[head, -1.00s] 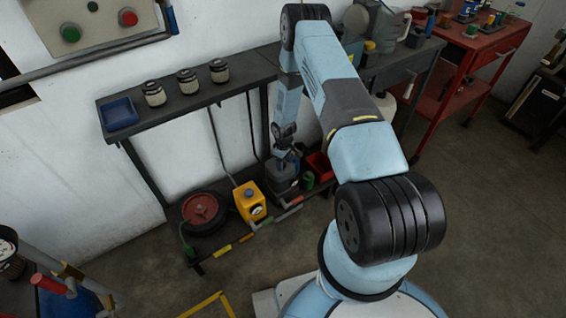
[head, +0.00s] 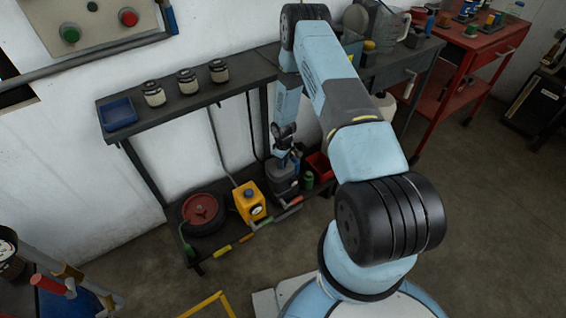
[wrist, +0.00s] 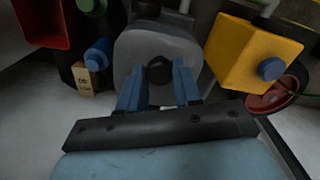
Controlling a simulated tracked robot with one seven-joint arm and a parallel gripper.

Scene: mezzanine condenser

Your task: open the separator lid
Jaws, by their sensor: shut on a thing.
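The separator is a grey, rounded vessel (head: 284,187) on the low shelf, under the end of my arm. Its grey lid (wrist: 140,48) fills the upper middle of the wrist view, with a dark round knob (wrist: 160,70) on it. My gripper (wrist: 159,86) has its blue fingers on either side of the knob, shut on it. In the head view, my gripper (head: 284,162) is small, directly over the separator and partly hides its top. I cannot tell whether the lid is lifted or turned.
A yellow box with a blue cap (head: 249,201) stands left of the separator, and a red-hubbed wheel (head: 202,211) farther left. A red bin (head: 319,165) and a green bottle (head: 308,180) stand close on the right. The upper shelf (head: 205,98) overhangs the low shelf.

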